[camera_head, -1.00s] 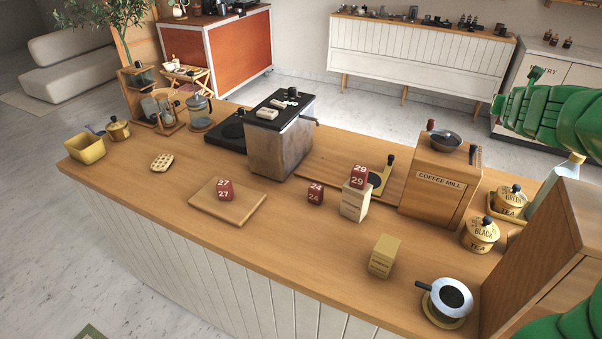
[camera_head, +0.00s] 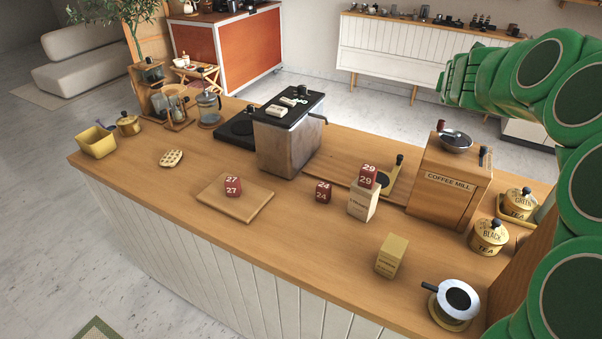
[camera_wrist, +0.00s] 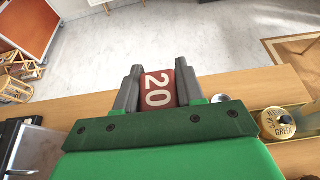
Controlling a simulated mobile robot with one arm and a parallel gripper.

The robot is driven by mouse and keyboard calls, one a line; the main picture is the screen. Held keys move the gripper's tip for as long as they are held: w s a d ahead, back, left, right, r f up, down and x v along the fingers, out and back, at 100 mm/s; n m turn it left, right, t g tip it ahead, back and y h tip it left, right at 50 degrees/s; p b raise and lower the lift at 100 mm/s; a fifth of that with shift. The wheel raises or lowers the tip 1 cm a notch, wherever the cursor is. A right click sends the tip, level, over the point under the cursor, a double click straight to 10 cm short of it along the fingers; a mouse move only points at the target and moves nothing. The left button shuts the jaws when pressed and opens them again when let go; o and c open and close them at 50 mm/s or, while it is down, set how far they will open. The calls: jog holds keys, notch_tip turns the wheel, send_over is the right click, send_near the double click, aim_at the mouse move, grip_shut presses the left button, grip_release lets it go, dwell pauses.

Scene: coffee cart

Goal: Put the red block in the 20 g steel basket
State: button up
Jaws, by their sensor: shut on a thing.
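My gripper (camera_wrist: 157,66) is shut on a red block (camera_wrist: 157,92) marked 20 in the wrist view, holding it above the far edge of the wooden counter. In the head view my green arm fills the right side, and I cannot make out the held block. Other red blocks show there: one marked 27 (camera_head: 232,187) on a wooden board, one marked 24 (camera_head: 323,192) on the counter, and one marked 29 (camera_head: 367,176) on a pale box. I cannot pick out a basket marked 20 g in either view.
The wooden counter (camera_head: 300,248) holds a coffee mill (camera_head: 447,190), a dark-topped metal machine (camera_head: 288,145), tea tins (camera_head: 489,237) and a steel pan (camera_head: 458,298). A yellow bin (camera_head: 97,142) stands at the far left. The front middle is mostly clear.

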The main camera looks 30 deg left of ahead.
jog(key=s+a, duration=0.5)
jog(key=a, duration=0.5)
jog(key=s+a, duration=0.4)
jog(key=a, duration=0.6)
send_over(306, 191)
jog(key=f, duration=0.1)
notch_tip(306, 191, down, 28)
jog(key=shift+d, duration=0.1)
jog(key=o, duration=0.8)
jog(key=shift+f, duration=0.1)
jog(key=shift+c, duration=0.2)
jog(key=shift+v, duration=6.1)
jog(key=shift+c, duration=0.2)
